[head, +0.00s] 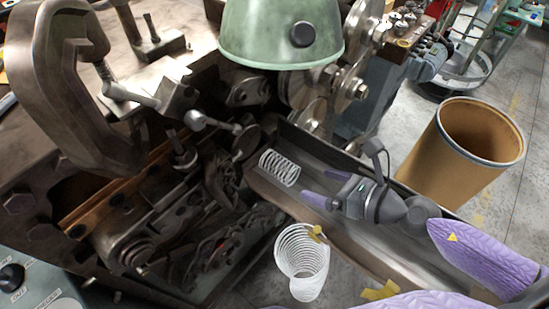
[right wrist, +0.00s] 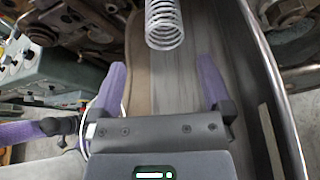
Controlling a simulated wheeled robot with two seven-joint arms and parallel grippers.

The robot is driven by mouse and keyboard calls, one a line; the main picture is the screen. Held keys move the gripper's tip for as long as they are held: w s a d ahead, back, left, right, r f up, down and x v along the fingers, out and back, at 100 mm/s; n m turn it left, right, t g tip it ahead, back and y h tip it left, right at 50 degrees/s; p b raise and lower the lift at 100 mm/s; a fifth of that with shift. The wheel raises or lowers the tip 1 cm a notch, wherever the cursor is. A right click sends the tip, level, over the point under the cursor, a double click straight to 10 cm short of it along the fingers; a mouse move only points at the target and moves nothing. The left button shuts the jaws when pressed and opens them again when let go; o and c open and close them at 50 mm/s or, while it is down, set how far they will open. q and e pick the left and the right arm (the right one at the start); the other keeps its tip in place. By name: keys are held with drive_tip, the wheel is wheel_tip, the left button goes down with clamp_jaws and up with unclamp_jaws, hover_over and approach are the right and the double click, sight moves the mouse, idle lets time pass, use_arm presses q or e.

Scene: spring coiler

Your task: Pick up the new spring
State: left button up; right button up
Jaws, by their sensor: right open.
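The new spring (head: 280,168), a bright metal coil, lies in the grey chute beside the machine. My right gripper (head: 315,186) is to the right of it in the head view, over the chute. Its purple fingers are open and empty, apart from the spring. In the right wrist view the spring (right wrist: 164,24) shows at the top, beyond the fingertips and roughly in line with the gap of my right gripper (right wrist: 164,70). The top end of the spring is cut off there. My left gripper cannot be made out in the head view.
The coiling machine (head: 150,210) fills the left and middle. A green lamp-like dome (head: 280,35) hangs above the chute. A larger white coil (head: 302,265) is below the chute at the front. A brown drum (head: 462,150) stands at right. The chute's side rail (right wrist: 275,85) runs close to the gripper.

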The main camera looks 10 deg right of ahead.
sight(295, 172)
drive_tip(key=shift+w+f, duration=0.2)
drive_tip(key=shift+f, duration=0.5)
drive_tip(key=shift+w+a+f, duration=0.15)
drive_tip(key=shift+w+a, duration=0.05)
drive_tip(key=shift+w, duration=0.3)
drive_tip(key=shift+w+a+f, duration=0.1)
drive_tip(key=shift+w+a, duration=0.05)
drive_tip(key=shift+w, duration=0.35)
drive_tip(key=w+a+p, duration=0.1)
drive_tip(key=w+a, duration=0.1)
drive_tip(key=a, duration=0.1)
drive_tip(key=shift+w+p, duration=0.2)
drive_tip(key=shift+p, duration=0.2)
drive_tip(key=x, duration=0.2)
drive_tip(key=shift+w+a+f, duration=0.15)
drive_tip(key=shift+f, duration=0.15)
drive_tip(key=shift+c, duration=0.7)
drive_tip(key=c, duration=1)
use_arm(q)
drive_tip(key=shift+w+d+r, duration=0.15)
drive_tip(key=shift+w+r, duration=0.05)
drive_tip(key=shift+r, duration=0.05)
use_arm(e)
drive_tip(key=shift+c, duration=0.2)
